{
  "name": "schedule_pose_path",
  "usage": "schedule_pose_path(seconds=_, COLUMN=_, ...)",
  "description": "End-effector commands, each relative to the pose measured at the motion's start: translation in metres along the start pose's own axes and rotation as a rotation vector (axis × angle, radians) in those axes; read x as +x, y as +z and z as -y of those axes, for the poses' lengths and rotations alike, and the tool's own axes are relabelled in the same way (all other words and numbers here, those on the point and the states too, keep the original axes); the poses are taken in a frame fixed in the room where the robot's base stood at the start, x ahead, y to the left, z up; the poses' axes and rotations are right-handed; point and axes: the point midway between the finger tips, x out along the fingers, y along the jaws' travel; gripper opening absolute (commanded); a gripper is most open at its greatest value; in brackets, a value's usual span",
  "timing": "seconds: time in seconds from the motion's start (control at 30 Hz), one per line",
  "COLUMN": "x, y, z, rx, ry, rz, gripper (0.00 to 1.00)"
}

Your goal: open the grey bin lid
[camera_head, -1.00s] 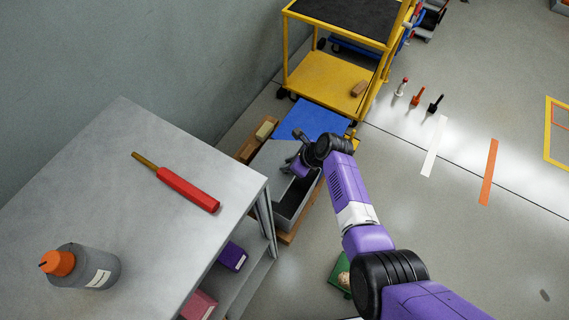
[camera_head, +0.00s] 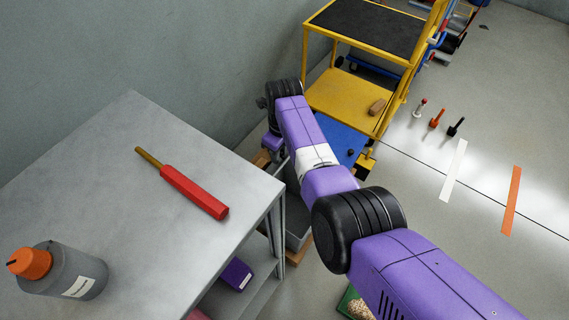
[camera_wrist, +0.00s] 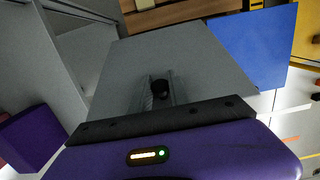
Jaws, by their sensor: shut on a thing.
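The grey bin (camera_head: 298,239) stands low between the shelf table and the yellow cart, mostly hidden behind my arm in the head view. Its grey lid (camera_wrist: 205,58) fills the middle of the wrist view as a flat panel with a small black knob (camera_wrist: 160,87). My gripper (camera_wrist: 159,82) is shut on that knob, one finger on each side. In the head view my gripper's purple body shows at the far end of the arm near the wall; its fingertips and the lid are hidden there. How far the lid is tilted is hard to tell.
The grey table (camera_head: 100,180) on the left carries a red-handled tool (camera_head: 193,192) and a grey bottle (camera_head: 75,275). The wall is close behind the arm's end. A blue panel (camera_head: 345,145) and a yellow cart (camera_head: 345,92) stand beyond the bin.

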Motion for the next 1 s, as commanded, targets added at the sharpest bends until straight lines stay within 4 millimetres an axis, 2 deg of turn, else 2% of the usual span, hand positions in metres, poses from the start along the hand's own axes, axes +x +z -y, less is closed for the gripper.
schedule_pose_path(seconds=0.03, x=0.005, y=0.005, z=0.000, rx=-0.001, ry=-0.001, rz=-0.009, gripper=0.00)
schedule_pose_path(seconds=0.4, x=-0.001, y=0.020, z=-0.001, rx=-0.001, ry=0.000, rz=-0.078, gripper=0.00)
schedule_pose_path(seconds=1.0, x=-0.003, y=0.023, z=-0.001, rx=-0.001, ry=0.001, rz=-0.096, gripper=0.00)
